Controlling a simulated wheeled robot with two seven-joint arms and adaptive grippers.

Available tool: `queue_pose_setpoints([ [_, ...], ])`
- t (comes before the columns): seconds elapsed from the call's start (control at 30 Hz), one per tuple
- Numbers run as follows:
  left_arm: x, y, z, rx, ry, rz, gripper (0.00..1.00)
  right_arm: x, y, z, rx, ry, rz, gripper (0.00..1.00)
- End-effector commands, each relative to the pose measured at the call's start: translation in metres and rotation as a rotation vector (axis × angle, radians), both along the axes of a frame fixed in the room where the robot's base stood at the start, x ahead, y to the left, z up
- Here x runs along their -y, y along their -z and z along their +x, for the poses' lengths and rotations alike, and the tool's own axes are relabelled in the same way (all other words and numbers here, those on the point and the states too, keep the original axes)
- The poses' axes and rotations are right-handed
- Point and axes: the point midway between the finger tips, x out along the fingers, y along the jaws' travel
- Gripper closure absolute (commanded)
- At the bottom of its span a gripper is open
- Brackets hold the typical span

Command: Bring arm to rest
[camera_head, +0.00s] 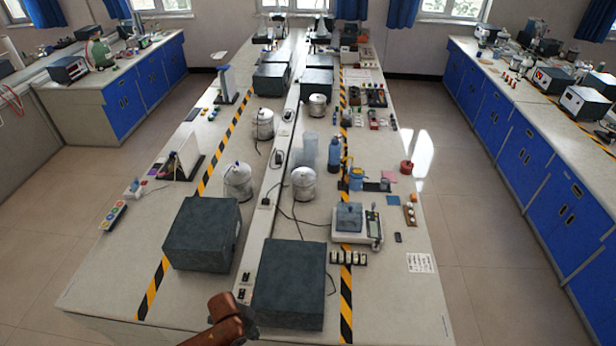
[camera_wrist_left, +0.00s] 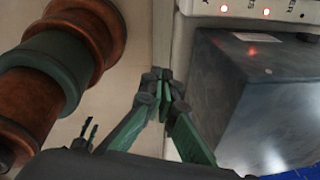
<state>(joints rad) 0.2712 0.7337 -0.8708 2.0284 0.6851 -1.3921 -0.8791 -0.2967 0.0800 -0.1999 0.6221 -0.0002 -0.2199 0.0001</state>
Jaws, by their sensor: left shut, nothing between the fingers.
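My left arm (camera_head: 218,322) shows as a brown-orange link at the bottom edge of the head view, in front of the near end of the long bench. My left gripper (camera_wrist_left: 160,86) shows clearly in the left wrist view: its green and dark fingers meet at the tips, shut, with nothing between them. In the head view only a dark part of it shows beside the link. Its fingers point toward the gap beside a dark grey box (camera_wrist_left: 270,95), apart from it as far as I can tell. My right gripper is not in view.
Two dark grey boxes, a left one (camera_head: 203,233) and a right one (camera_head: 290,284), stand at the bench's near end. Behind them are several silvery round vessels (camera_head: 238,182) and a scale (camera_head: 357,226). Blue cabinets (camera_head: 536,165) line the right side. Floor (camera_head: 480,300) is clear right of the bench.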

Motion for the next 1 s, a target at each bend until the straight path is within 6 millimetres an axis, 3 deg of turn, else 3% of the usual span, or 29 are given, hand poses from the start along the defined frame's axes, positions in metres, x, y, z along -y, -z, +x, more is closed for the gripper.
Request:
queue_pose_setpoints([
  [0.1,0.022,-0.009,-0.012,0.009,-0.146,-0.077,1.00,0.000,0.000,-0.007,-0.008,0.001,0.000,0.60],
  [0.27,0.026,-0.031,-0.027,0.023,-0.494,-0.194,1.00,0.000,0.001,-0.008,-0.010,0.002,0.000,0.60],
  [0.37,0.003,-0.044,-0.039,0.026,-0.783,-0.251,1.00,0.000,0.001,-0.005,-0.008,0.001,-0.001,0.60],
  [0.6,-0.079,-0.059,-0.083,0.039,-1.340,-0.279,1.00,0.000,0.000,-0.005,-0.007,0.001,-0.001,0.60],
  [0.8,-0.131,-0.065,-0.124,0.057,-1.636,-0.253,1.00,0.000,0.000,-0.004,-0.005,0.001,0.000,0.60],
  [1.0,-0.170,-0.070,-0.165,0.081,-1.858,-0.215,1.00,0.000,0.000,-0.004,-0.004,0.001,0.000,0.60],
])
